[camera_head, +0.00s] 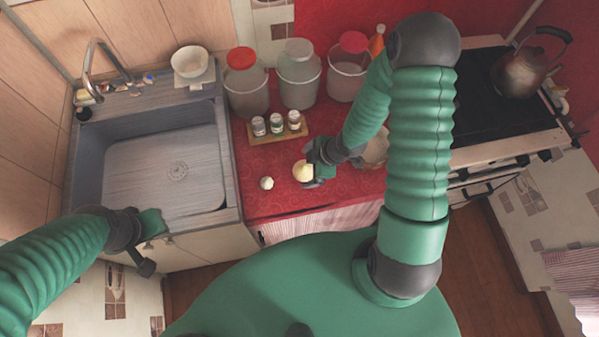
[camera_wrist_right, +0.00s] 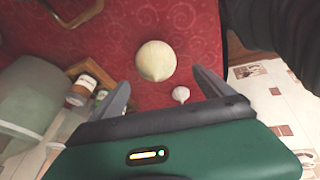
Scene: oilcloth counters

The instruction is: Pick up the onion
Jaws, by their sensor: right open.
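A pale yellow onion (camera_head: 302,171) lies on the red patterned counter (camera_head: 270,203). In the right wrist view the onion (camera_wrist_right: 156,61) lies beyond the fingertips, about midway between them. My right gripper (camera_head: 318,172) is open and empty, right beside the onion in the head view, partly covering its right side. Its two spread fingers show in the right wrist view (camera_wrist_right: 160,82). A small white garlic bulb (camera_head: 267,183) sits left of the onion; it also shows near the right finger in the wrist view (camera_wrist_right: 181,94). My left gripper (camera_head: 148,245) is in front of the sink; its jaws are unclear.
Several spice jars stand on a wooden rack (camera_head: 278,135) behind the onion. Large jars with lids (camera_head: 247,90) line the back. A bowl (camera_head: 374,152) is partly hidden behind my right arm. The sink (camera_head: 165,160) is left, the stove with a kettle (camera_head: 520,72) right.

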